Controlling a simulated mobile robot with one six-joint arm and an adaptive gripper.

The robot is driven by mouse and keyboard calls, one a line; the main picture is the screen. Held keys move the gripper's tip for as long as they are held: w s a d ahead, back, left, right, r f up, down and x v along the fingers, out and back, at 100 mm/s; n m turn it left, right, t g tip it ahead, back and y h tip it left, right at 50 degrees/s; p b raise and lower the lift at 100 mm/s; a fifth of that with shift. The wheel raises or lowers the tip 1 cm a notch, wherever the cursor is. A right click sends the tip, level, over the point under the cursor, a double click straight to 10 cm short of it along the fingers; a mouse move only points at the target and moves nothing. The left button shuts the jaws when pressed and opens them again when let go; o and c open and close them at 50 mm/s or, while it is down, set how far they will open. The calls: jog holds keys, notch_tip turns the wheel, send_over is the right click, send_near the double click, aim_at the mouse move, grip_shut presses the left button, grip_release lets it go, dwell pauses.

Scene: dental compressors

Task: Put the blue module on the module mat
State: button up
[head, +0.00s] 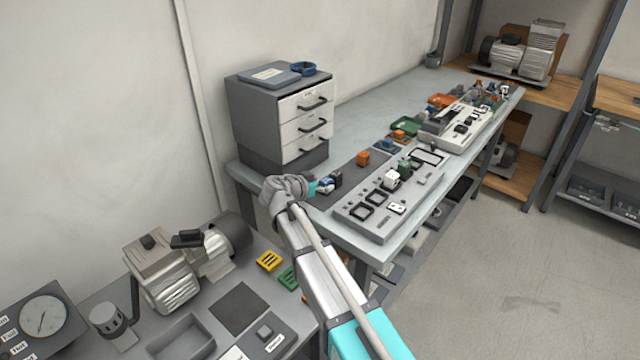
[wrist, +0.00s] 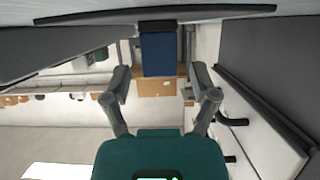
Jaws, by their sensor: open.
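My gripper (head: 316,188) is at the near left end of the long bench, beside a small blue-and-white thing (head: 326,184) with a dark part. In the wrist view its two fingers stand apart, and a blue block (wrist: 158,54), likely the blue module, shows centred between and just past the fingertips. I cannot tell whether the fingers touch it. A dark grey mat (head: 349,176) lies on the long bench by the gripper. Another dark square mat (head: 238,308) lies on the lower bench. I cannot tell which one is the module mat.
A drawer cabinet (head: 280,115) stands just behind the gripper; its handles show in the wrist view (wrist: 231,120). An orange cube (head: 363,158), a blue tray (head: 387,146) and a grey panel with modules (head: 385,215) are to the right. A compressor (head: 175,270) and yellow block (head: 268,261) are on the lower bench.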

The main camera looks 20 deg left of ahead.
jog(key=p+v, duration=0.4)
jog(key=v, duration=0.8)
